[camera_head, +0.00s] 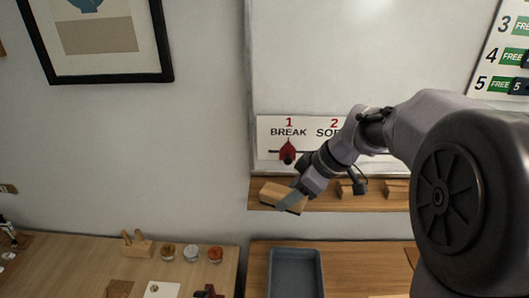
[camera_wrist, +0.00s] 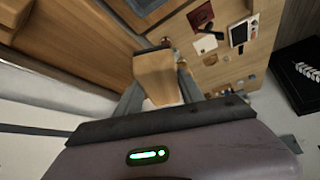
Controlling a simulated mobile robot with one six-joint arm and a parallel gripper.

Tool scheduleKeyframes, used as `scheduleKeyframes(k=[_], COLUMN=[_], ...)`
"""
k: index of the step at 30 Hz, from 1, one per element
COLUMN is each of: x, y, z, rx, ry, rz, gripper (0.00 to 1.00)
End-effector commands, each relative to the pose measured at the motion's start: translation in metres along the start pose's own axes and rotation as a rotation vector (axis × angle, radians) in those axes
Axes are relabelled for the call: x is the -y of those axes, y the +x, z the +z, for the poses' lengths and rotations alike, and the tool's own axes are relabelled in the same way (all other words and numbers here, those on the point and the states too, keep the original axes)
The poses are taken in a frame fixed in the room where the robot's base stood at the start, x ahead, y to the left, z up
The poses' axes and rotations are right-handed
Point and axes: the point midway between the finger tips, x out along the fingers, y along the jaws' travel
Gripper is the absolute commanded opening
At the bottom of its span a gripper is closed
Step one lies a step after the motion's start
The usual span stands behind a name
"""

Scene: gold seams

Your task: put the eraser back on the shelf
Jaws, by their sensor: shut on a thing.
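The eraser, a pale wooden block (camera_head: 278,195), is at the left end of the wooden shelf (camera_head: 335,203) under the whiteboard. My gripper (camera_head: 290,199) is shut on it, with a grey finger across its near right side. In the wrist view the eraser (camera_wrist: 156,72) sits between the two fingers of my gripper (camera_wrist: 158,88). It looks slightly tilted against the shelf line. I cannot tell whether it touches the shelf or hangs just above or in front of it.
Small wooden blocks (camera_head: 396,188) stand on the shelf to the right. A sign with a red pointer (camera_head: 288,152) is above the shelf. Below are a grey tray (camera_head: 296,253) and a table (camera_head: 70,262) with several jars. My arm hides the shelf's right part.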

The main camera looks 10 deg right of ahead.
Motion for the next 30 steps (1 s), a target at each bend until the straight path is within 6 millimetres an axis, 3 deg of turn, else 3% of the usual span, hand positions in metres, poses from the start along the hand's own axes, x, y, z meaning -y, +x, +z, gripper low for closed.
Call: scheduleKeyframes(k=[10,13,20,21,24,30], x=[-0.052,-0.050,-0.050,-0.050,-0.050,-0.050], y=[0.015,0.025,0.025,0.025,0.025,0.025], z=[-0.017,-0.009,-0.009,-0.009,-0.009,-0.009], rx=[0.000,0.001,0.001,0.002,0.001,0.001], ry=[0.000,0.000,0.000,0.000,0.001,0.000], rz=[-0.002,-0.001,-0.001,-0.002,-0.002,-0.002], gripper=[0.13,0.13,0.13,0.49,0.67,0.67])
